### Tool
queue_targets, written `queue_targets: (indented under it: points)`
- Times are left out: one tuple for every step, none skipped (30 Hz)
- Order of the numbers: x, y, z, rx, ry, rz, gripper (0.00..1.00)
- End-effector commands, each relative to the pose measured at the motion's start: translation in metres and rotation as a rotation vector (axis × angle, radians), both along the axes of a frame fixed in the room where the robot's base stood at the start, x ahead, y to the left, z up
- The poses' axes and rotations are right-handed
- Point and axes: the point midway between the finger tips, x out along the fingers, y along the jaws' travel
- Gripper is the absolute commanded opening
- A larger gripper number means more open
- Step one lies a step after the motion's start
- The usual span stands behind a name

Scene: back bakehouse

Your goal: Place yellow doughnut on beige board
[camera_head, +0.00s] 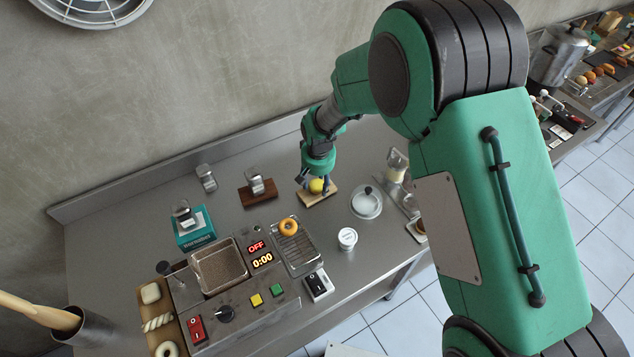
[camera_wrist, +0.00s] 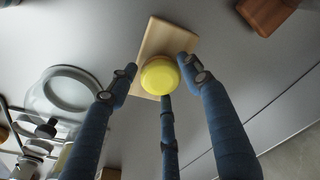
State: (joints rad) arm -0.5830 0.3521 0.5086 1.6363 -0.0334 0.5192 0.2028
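The yellow doughnut (camera_head: 316,186) is over the beige board (camera_head: 329,192) and appears to rest on it. In the wrist view the fingers (camera_wrist: 160,82) are spread, with a small gap at the left finger; the right and lower fingertips are very close to the doughnut, and contact there is hard to judge.
A dark brown board (camera_head: 258,193) with a metal-topped item stands left of the beige board. A glass-lidded dish (camera_head: 366,202) and a white jar (camera_head: 347,238) stand to its right. The fryer (camera_head: 218,268) and a rack with an orange doughnut (camera_head: 288,227) are in front.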

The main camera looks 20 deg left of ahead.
Motion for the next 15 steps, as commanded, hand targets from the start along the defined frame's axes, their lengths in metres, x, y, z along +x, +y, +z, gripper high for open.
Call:
queue_targets:
  points:
    - [0.0001,0.0,0.0003,0.0,0.0,0.0,0.61]
    - [0.0001,0.0,0.0003,0.0,0.0,0.0,0.61]
    - [0.0001,0.0,0.0003,0.0,0.0,0.0,0.61]
    - [0.0001,0.0,0.0003,0.0,0.0,0.0,0.61]
    - [0.0001,0.0,0.0003,0.0,0.0,0.0,0.61]
    - [0.0001,0.0,0.0003,0.0,0.0,0.0,0.61]
    - [0.0001,0.0,0.0003,0.0,0.0,0.0,0.61]
    - [0.0001,0.0,0.0003,0.0,0.0,0.0,0.61]
    - [0.0,0.0,0.0005,0.0,0.0,0.0,0.61]
    - [0.0,0.0,0.0006,0.0,0.0,0.0,0.61]
    - [0.0001,0.0,0.0011,0.0,0.0,0.0,0.61]
    - [0.0001,0.0001,0.0019,0.0,0.0,0.0,0.61]
    - [0.0001,0.0001,0.0028,0.0,0.0,0.0,0.61]
    - [0.0001,0.0001,0.0039,0.0,0.0,0.0,0.61]
    - [0.0,0.0001,0.0059,0.0,-0.001,0.0,0.61]
